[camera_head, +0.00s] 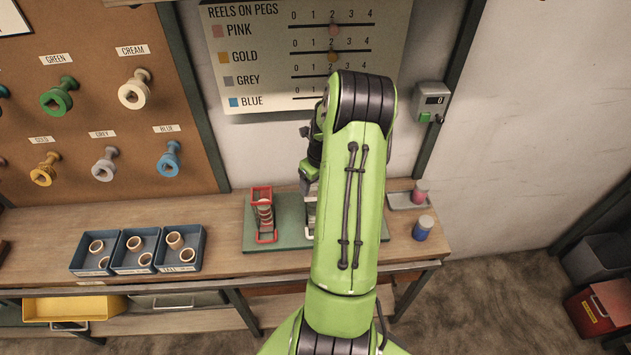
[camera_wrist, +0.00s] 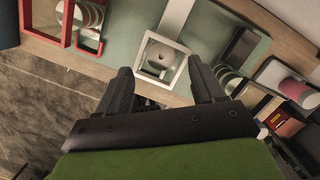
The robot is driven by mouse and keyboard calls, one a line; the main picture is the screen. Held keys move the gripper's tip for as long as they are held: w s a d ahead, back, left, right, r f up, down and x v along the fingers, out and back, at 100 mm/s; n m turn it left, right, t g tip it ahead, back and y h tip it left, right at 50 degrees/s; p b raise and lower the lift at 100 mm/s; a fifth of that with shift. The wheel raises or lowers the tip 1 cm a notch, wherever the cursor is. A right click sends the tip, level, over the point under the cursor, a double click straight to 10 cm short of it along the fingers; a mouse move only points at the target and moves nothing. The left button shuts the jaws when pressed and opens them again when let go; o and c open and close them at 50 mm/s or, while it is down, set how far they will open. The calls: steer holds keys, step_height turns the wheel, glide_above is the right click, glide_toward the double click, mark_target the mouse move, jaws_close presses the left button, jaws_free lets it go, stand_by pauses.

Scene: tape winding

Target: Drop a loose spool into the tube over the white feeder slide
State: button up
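In the wrist view, my gripper (camera_wrist: 160,64) has its two dark fingers spread apart with nothing visible between them. Past the fingertips is the square white tube (camera_wrist: 184,68), seen from above. A pale round spool (camera_wrist: 158,55) with a small hole shows inside the white frame, apart from the fingers; how deep it sits I cannot tell. A white strip (camera_wrist: 177,15) runs away from the tube. In the head view, my green arm hides the fingertips and most of the white feeder (camera_head: 311,218). Loose spools (camera_head: 175,240) stand in blue trays (camera_head: 196,263) at left.
A red feeder (camera_head: 265,238) holding stacked spools stands left of the white one on a green mat (camera_head: 285,232); its frame shows in the wrist view (camera_wrist: 68,25). A small tray (camera_head: 398,201) with a pink item and a blue jar (camera_head: 423,228) stand at right. Pegs carry spools on the board.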

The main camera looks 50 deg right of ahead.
step_height(320, 180, up, 16)
steer(key=s, duration=0.2)
steer(key=shift+s+a+f+p, duration=0.25)
steer(key=shift+s+a+p, duration=0.1)
steer(key=shift+s+p, duration=0.1)
steer(key=w+a+r+n+h, duration=0.1)
steer(key=a+r+n, duration=0.3)
steer(key=a+n, duration=0.55)
steer(key=w+a+r+n, duration=0.1)
steer(key=a+r+n, duration=0.3)
steer(key=a+n, duration=0.5)
steer(key=s+a+n+t, duration=0.1)
steer(key=s+a+n, duration=0.4)
steer(key=n, duration=0.5)
steer(key=s+a+n+t+y, duration=0.1)
steer(key=s+a+n+t, duration=0.1)
steer(key=s+a+n, duration=0.4)
steer(key=a+n, duration=0.4)
steer(key=shift+a+r+y, duration=0.2)
steer(key=shift+r+y, duration=0.1)
steer(key=shift+r, duration=0.1)
